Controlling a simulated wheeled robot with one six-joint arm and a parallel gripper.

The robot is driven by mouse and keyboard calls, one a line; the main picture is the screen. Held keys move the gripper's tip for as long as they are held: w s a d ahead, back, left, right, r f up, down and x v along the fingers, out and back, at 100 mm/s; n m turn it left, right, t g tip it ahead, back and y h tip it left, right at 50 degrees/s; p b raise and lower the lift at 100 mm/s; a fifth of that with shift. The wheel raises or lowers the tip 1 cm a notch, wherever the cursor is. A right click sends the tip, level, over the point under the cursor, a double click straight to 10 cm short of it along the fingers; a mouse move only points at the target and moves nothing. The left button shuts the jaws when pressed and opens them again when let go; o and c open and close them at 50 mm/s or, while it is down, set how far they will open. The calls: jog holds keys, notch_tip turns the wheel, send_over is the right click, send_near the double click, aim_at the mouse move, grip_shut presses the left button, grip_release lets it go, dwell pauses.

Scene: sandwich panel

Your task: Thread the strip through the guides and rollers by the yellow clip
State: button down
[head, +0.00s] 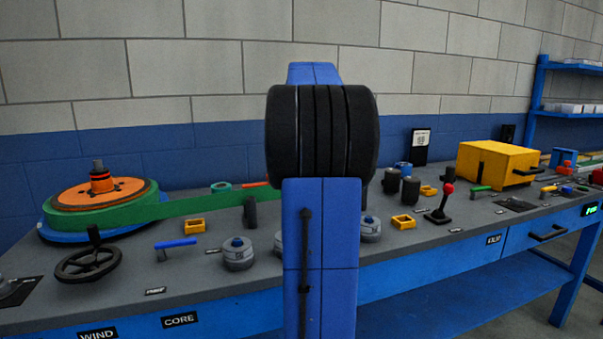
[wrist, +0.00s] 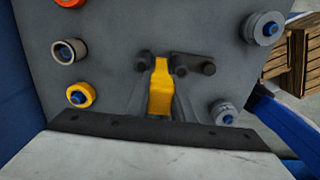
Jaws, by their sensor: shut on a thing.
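The green strip (head: 212,203) runs right from the orange-centred reel (head: 95,205) and passes behind my arm in the head view. The yellow clip (wrist: 160,98) is between the fingers of my gripper (wrist: 162,72) in the wrist view, and the gripper is shut on it. The green strip cannot be made out in the wrist view. In the head view my arm hides the gripper and clip. Grey rollers with blue centres (head: 239,254) stand along the panel, with two more at the right of the wrist view (wrist: 262,28). Yellow square guides (head: 194,227) sit on the panel.
A dark link with round ends (wrist: 194,63) lies just right of the clip. A yellow-orange ring roller (wrist: 80,95) and a grey cylinder (wrist: 68,52) are to the left. A black handwheel (head: 88,262), red-knobbed lever (head: 441,203) and yellow box (head: 497,164) stand on the bench.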

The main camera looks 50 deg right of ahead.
jog(key=s+d, duration=0.4)
jog(key=d, duration=0.2)
jog(key=shift+s+d, duration=0.25)
jog(key=shift+s, duration=0.05)
dwell(0.8)
jog(key=shift+d, duration=0.1)
jog(key=s+d, duration=0.5)
jog(key=d, duration=0.2)
jog(key=shift+d, duration=0.15)
dwell(1.4)
jog(key=shift+s+d, duration=0.1)
jog(key=s+d, duration=0.5)
jog(key=d, duration=0.2)
jog(key=shift+d, duration=0.25)
dwell(1.4)
jog(key=shift+s+d, duration=0.1)
jog(key=shift+d, duration=0.05)
jog(key=s+d, duration=0.4)
jog(key=d, duration=0.2)
jog(key=shift+s+d, duration=0.2)
jog(key=shift+d, duration=0.2)
dwell(0.9)
